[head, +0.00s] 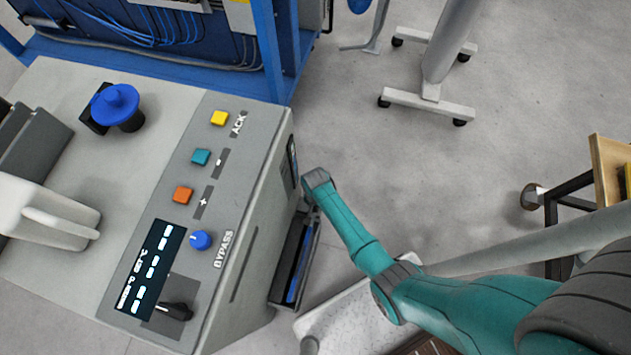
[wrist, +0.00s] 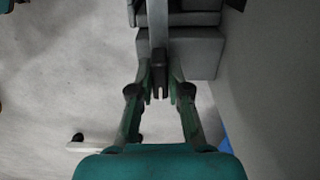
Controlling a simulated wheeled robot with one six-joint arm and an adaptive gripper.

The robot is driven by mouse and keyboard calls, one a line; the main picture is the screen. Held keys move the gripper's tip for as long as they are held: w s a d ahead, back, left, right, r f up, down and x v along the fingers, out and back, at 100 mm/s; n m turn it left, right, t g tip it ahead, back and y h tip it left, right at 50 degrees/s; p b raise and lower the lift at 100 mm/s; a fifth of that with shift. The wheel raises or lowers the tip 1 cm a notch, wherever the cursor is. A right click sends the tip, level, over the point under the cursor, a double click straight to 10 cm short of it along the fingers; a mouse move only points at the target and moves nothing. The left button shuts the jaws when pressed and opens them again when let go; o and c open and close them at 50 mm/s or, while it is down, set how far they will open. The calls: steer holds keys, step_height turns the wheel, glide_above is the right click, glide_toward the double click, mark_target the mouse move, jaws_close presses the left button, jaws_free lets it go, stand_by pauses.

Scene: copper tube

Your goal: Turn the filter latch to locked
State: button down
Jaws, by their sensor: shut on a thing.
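My gripper (wrist: 161,73) is low at the right side of the grey console in the head view, where the wrist (head: 318,182) hides the fingers. In the wrist view its fingertips are closed in on the dark end of a narrow grey bar, which looks like the filter latch (wrist: 157,28). The bar runs from the fingertips toward the top of the picture, in front of grey blocks. The latch itself is hidden in the head view, and its locked or unlocked position cannot be read.
An open dark bin with blue inside (head: 290,285) sticks out from the grey console (head: 246,255), below my wrist. A light speckled platform (head: 360,318) lies under my arm. A wheeled stand (head: 428,104) is at the back. The floor (head: 440,170) between is clear.

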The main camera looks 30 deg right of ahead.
stand_by(0.5)
steer(key=c, duration=1.1)
jaws_free()
steer(key=shift+r, duration=0.1)
step_height(320, 180, up, 12)
steer(key=shift+f, duration=0.1)
